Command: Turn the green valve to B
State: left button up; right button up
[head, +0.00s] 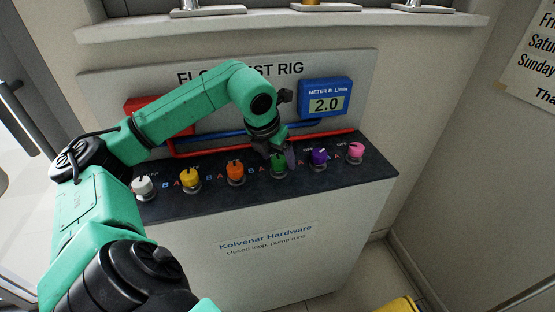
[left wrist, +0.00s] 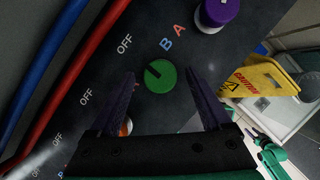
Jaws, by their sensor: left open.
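The green valve (head: 278,170) is a round knob on the dark top of the test rig, between the orange and purple knobs. In the left wrist view the green valve (left wrist: 166,82) has a dark pointer mark aimed up and left, roughly toward an OFF label (left wrist: 125,44). The B label (left wrist: 166,44) and A label (left wrist: 180,30) lie toward the purple knob. My left gripper (head: 283,154) is over the green valve. In the left wrist view its open fingers (left wrist: 160,78) stand on either side of the knob, with visible gaps.
White (head: 144,186), yellow (head: 189,178), orange (head: 235,171), purple (head: 319,157) and pink (head: 356,150) knobs share the panel. Red and blue pipes run behind. Meter B (head: 326,98) reads 2.0. A yellow caution sign (left wrist: 262,79) stands on the floor.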

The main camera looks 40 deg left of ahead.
pick_arm(q)
jog(key=shift+w+f, duration=0.1)
jog(key=shift+f, duration=0.15)
pick_arm(e)
jog(key=shift+a, duration=0.15)
pick_arm(q)
grip_shut()
pick_arm(e)
jog(key=shift+a, duration=0.2)
